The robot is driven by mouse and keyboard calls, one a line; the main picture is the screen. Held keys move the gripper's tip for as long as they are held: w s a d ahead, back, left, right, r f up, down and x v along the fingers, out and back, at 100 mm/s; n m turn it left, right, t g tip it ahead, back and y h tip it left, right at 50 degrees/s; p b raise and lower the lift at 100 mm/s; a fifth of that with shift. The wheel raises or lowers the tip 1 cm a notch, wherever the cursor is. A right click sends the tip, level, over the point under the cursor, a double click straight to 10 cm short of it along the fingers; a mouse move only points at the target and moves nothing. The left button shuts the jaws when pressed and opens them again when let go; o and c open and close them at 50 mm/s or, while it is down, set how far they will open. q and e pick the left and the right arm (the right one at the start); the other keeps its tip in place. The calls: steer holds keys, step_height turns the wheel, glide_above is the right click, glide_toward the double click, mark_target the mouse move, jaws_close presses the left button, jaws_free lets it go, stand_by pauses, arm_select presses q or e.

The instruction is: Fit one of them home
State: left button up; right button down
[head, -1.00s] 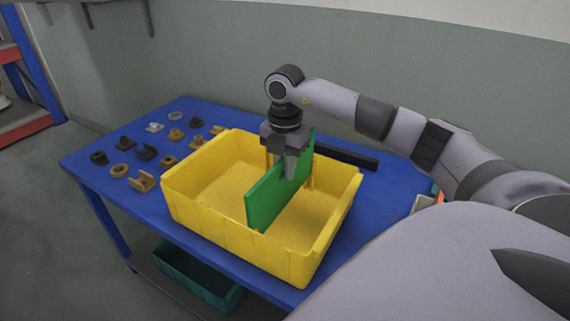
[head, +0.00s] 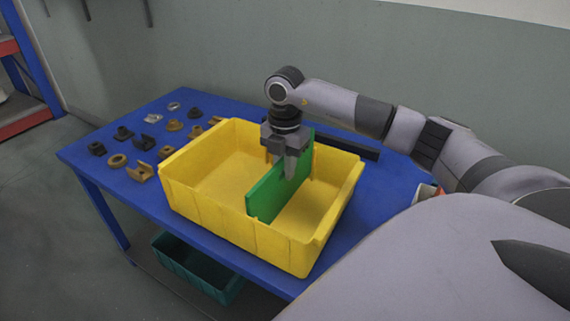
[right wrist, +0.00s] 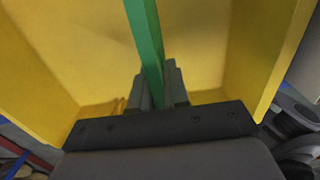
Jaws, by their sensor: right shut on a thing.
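A yellow open bin (head: 210,217) stands on the blue table. A green divider panel (head: 268,196) stands upright inside it, across its middle, and splits the inside into a left and a right part. My right gripper (head: 283,166) is shut on the panel's upper edge toward the far end. In the right wrist view the panel (right wrist: 147,40) runs between the two fingers (right wrist: 162,90), with yellow bin floor on both sides. The gripper hides part of the panel's far end. Whether its lower edge sits in slots cannot be told. My left gripper is not in view.
Several small brown, black and grey fittings (head: 143,142) lie on the table (head: 120,190) left of the bin. A dark bar (head: 350,146) lies behind the bin. A green crate (head: 200,277) is below the table. A wall closes off the back.

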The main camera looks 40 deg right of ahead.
steer(key=shift+f+b, duration=0.6)
steer(key=shift+f, duration=0.6)
steer(key=c, duration=1)
jaws_free()
steer(key=shift+c, duration=0.2)
steer(key=shift+r, duration=3.6)
